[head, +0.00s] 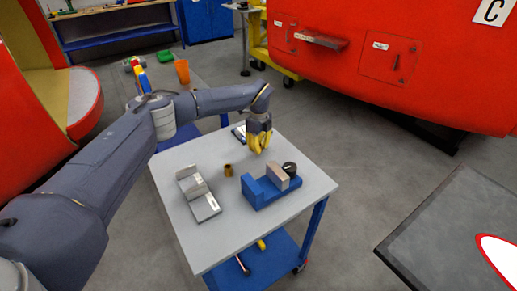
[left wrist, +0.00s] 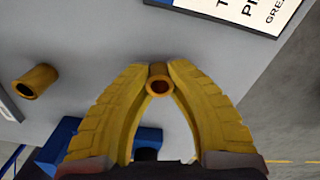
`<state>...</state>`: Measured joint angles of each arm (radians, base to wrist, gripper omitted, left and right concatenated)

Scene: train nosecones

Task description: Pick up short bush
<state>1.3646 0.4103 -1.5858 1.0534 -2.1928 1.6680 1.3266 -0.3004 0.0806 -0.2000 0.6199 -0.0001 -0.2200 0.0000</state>
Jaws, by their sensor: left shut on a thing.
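My left gripper (head: 259,146) is above the back right part of the grey table (head: 225,227). Its yellow fingers are shut on a small bronze bush, the short bush (left wrist: 159,83), seen nearly end-on between the fingertips in the left wrist view. The fingers hide this bush in the head view. My right gripper is not in view.
A blue vise (head: 262,193) with a black knob sits at the table's right front. A grey metal fixture (head: 200,197) lies at the left. A printed sign or tablet (head: 239,132) lies at the back edge. The front middle of the tabletop is clear.

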